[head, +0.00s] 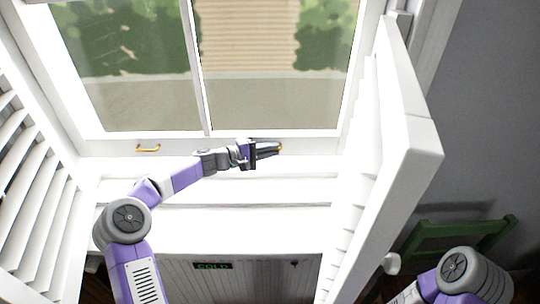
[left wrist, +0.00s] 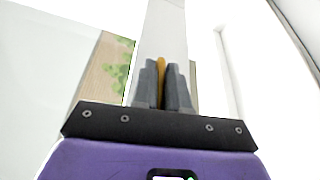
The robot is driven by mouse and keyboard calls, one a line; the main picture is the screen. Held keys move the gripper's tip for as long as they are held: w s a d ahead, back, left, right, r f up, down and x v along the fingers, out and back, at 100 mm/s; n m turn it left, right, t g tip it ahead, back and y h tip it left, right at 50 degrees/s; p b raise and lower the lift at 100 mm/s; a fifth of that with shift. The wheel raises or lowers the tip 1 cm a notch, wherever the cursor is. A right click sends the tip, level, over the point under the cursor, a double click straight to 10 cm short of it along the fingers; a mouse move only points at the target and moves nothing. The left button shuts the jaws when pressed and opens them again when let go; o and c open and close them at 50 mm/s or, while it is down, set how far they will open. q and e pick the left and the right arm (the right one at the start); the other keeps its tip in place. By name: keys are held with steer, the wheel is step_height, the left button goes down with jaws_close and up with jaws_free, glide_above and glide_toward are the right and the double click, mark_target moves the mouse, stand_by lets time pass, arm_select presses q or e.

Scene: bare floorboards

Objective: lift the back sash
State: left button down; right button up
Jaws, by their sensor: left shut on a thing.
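The back sash (head: 228,133) is a white-framed window with two panes, seen in the head view behind the sill. A brass handle (head: 148,148) sits on the left of its bottom rail. My left gripper (head: 279,149) is at the right part of the bottom rail. It is shut on a second brass handle, whose gold edge (left wrist: 161,70) shows between the fingers in the left wrist view. Most of that handle is hidden by the fingers. Whether the sash is raised at all, I cannot tell. My right gripper is out of view; only part of my right arm shows at lower right.
White louvred shutters stand open on the left (head: 38,190) and right (head: 395,170), flanking the window. A panelled unit with a dark "COLD" label (head: 212,266) is below the sill. A green chair (head: 455,236) stands at the right by the grey wall.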

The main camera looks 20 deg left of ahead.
arm_select(q)
steer(key=shift+r, duration=0.1)
steer(key=c, duration=1.2)
jaws_free()
steer(key=v, duration=0.7)
steer(key=shift+s+a, duration=0.2)
